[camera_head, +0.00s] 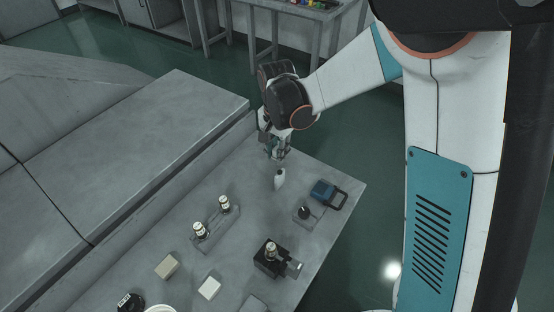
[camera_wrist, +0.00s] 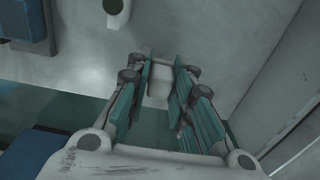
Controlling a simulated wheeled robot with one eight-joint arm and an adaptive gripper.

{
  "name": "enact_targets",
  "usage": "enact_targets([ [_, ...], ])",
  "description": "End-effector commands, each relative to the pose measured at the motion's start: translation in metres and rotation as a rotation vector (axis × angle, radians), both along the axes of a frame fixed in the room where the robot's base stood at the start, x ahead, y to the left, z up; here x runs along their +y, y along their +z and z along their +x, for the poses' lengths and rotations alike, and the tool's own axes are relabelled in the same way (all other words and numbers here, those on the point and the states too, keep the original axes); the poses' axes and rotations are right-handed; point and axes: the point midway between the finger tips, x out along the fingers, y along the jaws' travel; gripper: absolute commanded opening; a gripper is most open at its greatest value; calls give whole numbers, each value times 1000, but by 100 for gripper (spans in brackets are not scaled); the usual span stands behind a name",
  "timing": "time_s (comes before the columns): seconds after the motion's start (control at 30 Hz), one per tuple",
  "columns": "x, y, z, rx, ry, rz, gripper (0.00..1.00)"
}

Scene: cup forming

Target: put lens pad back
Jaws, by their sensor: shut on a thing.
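My gripper (camera_head: 277,156) is above the far end of the grey workbench, just behind a small white bottle (camera_head: 280,179). In the wrist view, its teal fingers (camera_wrist: 161,82) are shut on a small pale block (camera_wrist: 160,88), which I take for the lens pad. Most of the block is hidden between the fingers. In the head view, the block cannot be made out. The bottle also shows at the top of the wrist view (camera_wrist: 116,10), apart from the fingers.
On the workbench (camera_head: 245,180) stand a blue device with a black handle (camera_head: 322,190), a small plate with a black knob (camera_head: 305,213), a rack (camera_head: 216,236) with two bottles, a black stand (camera_head: 268,262), and two pale blocks (camera_head: 167,266) (camera_head: 209,288). A raised bench edge runs along the left.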

Motion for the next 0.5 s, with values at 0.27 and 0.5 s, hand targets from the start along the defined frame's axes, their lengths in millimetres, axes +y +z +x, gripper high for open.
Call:
enact_targets([
  [0.27,0,-35,0,0,0,0,0],
  [0.5,0,-34,0,0,0,0,0],
])
